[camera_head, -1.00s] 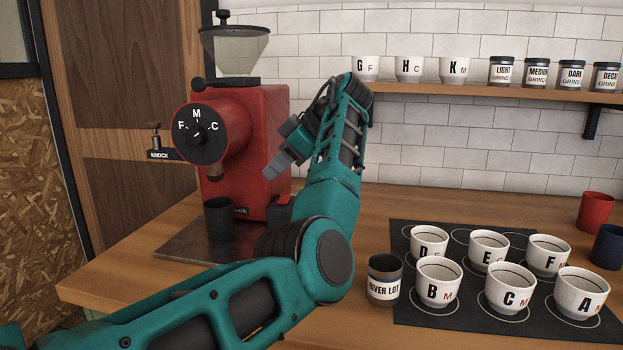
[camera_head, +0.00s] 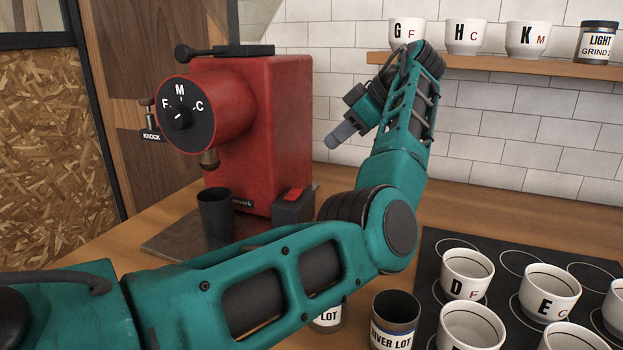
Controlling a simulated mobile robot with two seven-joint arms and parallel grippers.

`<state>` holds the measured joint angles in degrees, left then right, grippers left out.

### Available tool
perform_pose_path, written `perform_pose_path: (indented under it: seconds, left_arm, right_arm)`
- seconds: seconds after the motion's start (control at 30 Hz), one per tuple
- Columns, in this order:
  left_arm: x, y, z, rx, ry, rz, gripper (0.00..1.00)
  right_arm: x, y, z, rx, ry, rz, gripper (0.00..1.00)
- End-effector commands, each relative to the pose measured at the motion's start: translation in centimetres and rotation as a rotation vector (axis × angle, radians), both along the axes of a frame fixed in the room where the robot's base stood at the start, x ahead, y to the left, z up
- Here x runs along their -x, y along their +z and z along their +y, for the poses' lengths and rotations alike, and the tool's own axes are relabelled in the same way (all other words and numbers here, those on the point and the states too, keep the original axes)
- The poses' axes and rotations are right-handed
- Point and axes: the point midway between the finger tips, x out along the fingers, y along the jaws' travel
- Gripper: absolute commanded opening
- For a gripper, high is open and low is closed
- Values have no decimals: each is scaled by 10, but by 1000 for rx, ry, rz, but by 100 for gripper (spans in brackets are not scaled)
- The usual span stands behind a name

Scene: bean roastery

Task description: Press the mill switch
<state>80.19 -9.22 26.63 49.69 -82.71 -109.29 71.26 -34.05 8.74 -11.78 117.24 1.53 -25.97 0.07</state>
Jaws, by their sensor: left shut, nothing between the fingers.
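The red mill (camera_head: 285,120) stands on the counter at the left, with a black dial (camera_head: 180,116) marked F, M and C on its front. A dark grey box with a red rocker switch (camera_head: 295,195) sits at the mill's lower right side. My left gripper (camera_head: 337,138) is shut and empty. In the picture it hangs above and to the right of the switch, apart from it, fingers pointing down-left. My left forearm crosses the foreground below the switch, which stays in sight. My right gripper is not in view.
A dark cup (camera_head: 215,215) stands under the mill's spout. Two labelled tins, one a River Lot tin (camera_head: 395,322), stand behind and beside my arm. Lettered bowls stand on a black mat (camera_head: 445,250) at right. A shelf (camera_head: 480,68) holds cups and a jar.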

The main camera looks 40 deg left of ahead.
Motion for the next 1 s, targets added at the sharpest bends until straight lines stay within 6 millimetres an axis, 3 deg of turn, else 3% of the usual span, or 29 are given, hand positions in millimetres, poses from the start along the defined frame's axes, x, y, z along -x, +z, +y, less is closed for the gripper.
perform_pose_path:
  seconds: [0.33,0.77,1.0]
  left_arm:
    - [2,-12,10,2,3,1,0]
    - [14,-74,72,0,2,1,0]
    - [10,-104,71,1,-1,3,0]
  right_arm:
    - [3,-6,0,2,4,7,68]
    - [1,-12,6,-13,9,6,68]
    - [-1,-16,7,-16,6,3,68]
